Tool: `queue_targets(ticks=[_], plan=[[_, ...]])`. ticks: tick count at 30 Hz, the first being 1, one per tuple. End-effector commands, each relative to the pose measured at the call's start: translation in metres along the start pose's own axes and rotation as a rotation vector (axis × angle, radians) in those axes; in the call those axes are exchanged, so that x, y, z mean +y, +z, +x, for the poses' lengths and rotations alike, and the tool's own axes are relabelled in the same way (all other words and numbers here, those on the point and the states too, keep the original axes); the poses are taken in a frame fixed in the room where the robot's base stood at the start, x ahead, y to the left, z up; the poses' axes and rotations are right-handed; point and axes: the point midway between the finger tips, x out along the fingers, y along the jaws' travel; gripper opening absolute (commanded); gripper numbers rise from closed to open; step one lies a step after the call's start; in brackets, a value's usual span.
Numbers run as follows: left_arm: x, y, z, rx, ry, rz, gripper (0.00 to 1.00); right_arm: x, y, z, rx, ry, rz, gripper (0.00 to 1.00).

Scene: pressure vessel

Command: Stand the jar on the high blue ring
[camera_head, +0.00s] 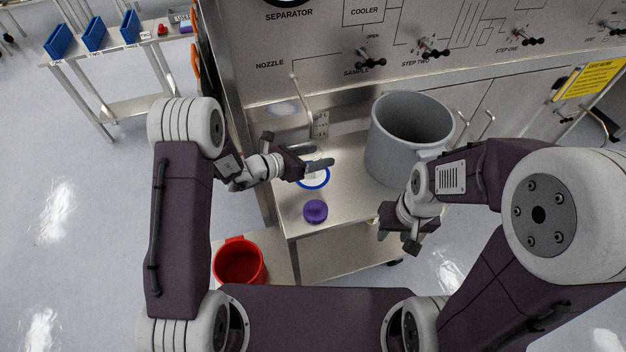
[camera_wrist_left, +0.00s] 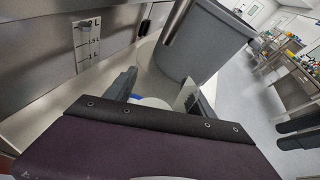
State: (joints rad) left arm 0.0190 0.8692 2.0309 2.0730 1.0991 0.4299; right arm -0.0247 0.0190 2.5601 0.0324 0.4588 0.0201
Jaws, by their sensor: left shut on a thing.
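My left gripper (camera_head: 318,160) is above the high blue ring (camera_head: 314,187) on the upper steel shelf and covers its far part. A pale round thing, which looks like the jar (camera_wrist_left: 152,102), shows between the left fingers (camera_wrist_left: 155,92) in the left wrist view. The fingers are shut on it. Most of the jar is hidden, and I cannot tell whether it touches the shelf. My right gripper (camera_head: 398,237) hangs at the shelf's right front edge, fingers apart and apparently empty.
A purple round piece (camera_head: 315,211) sits on the shelf in front of the ring. A large grey pot (camera_head: 400,150) stands to the right, also seen in the left wrist view (camera_wrist_left: 200,45). A red bucket (camera_head: 240,262) is lower left. A panel with valves (camera_head: 370,60) rises behind.

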Motion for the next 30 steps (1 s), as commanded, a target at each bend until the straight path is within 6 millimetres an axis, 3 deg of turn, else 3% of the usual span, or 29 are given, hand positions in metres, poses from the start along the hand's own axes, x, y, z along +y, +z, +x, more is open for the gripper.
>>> queue_targets(ticks=[9,14,22,30], plan=[[0.003,0.042,0.018,-0.009,0.080,0.161,0.19,0.001,0.003,0.026,0.000,0.000,0.000,0.40],[0.001,0.051,0.019,-0.006,0.091,0.175,0.19,0.001,0.003,0.028,0.000,0.000,0.000,0.40],[0.011,0.006,0.035,-0.003,0.090,0.169,0.19,0.001,0.003,0.032,0.000,0.000,0.000,0.40],[0.015,-0.015,0.043,-0.003,0.090,0.170,0.19,0.001,0.003,0.034,0.000,0.000,0.000,0.40]])
